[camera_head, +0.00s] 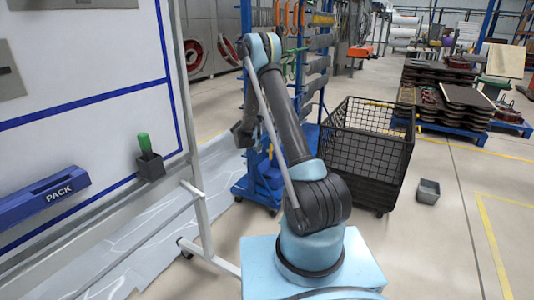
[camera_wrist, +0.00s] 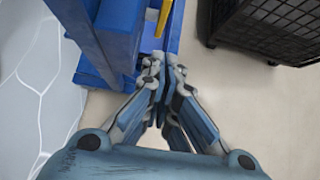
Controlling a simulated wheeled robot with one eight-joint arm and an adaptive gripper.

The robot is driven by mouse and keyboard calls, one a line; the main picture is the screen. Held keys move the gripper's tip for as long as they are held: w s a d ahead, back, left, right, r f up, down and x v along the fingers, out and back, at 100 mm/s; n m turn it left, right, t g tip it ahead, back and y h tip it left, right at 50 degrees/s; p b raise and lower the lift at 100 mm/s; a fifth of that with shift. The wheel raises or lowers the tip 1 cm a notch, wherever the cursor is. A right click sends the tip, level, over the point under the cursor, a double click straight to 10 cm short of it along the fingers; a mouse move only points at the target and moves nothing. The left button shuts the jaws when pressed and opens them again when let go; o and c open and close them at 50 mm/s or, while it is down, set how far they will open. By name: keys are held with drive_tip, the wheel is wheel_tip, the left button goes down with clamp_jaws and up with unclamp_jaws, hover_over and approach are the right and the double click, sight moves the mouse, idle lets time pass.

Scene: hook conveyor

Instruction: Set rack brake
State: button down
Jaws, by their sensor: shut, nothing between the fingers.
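The blue wheeled rack (camera_head: 262,190) stands behind my arm in the head view, with tools and rolls hanging on its upper bars. Its blue frame (camera_wrist: 110,35) fills the upper left of the wrist view. A yellow part (camera_wrist: 162,18) shows on it at the top; I cannot tell whether this is the brake. My gripper (camera_wrist: 161,72) is shut and empty, its fingertips pointing towards the blue base just right of the frame. I cannot tell whether they touch it. In the head view my gripper (camera_head: 244,136) appears small and dark beside the rack.
A black mesh cart (camera_head: 368,150) stands right of the rack; its corner shows in the wrist view (camera_wrist: 270,25). A small grey bin (camera_head: 428,191) is on the floor. A whiteboard (camera_head: 75,60) on a wheeled frame stands left.

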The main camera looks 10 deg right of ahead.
approach(271, 152)
drive_tip(key=shift+a+x, duration=0.2)
drive_tip(key=shift+x, duration=2.25)
drive_tip(key=shift+f, duration=0.1)
drive_tip(key=shift+d, duration=0.15)
drive_tip(key=shift+w+g, duration=0.1)
drive_tip(key=shift+g, duration=0.2)
